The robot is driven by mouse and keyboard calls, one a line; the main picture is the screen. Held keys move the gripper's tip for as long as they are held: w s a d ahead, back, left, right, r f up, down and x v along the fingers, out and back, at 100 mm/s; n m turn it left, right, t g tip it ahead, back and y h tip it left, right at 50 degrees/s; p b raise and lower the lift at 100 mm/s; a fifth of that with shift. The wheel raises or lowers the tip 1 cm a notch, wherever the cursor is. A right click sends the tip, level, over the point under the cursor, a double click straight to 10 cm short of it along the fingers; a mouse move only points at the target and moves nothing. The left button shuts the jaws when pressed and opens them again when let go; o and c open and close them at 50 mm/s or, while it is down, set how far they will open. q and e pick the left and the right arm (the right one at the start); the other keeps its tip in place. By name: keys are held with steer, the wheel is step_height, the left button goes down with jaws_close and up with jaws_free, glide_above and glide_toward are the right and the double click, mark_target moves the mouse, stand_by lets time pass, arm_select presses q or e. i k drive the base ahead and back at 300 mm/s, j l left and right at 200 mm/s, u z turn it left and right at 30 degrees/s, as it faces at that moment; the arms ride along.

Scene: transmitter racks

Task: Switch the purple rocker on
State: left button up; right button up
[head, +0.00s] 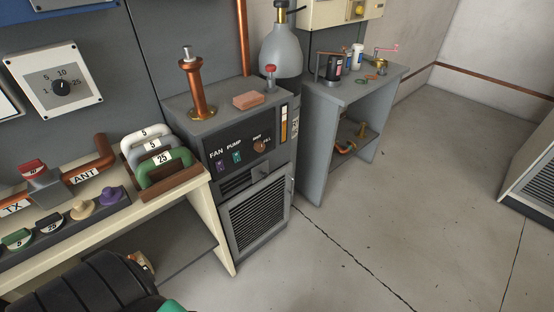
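The purple rocker (221,165) is a small switch on the dark front panel of the grey cabinet (262,229), under the label FAN. A teal rocker (237,157) sits just right of it, under the label PUMP. Both are too small to tell which way they are tilted. Nothing covers the purple rocker. Neither of my grippers is in view.
An orange-brown knob (260,146) is right of the rockers. A copper pipe fitting (197,88) and a pink block (247,100) stand on the cabinet. A cream bench (190,201) adjoins its left, a grey table (350,92) its right. Open floor (400,190) lies right.

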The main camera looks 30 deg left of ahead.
mark_target(219, 164)
steer(key=u, duration=1.3)
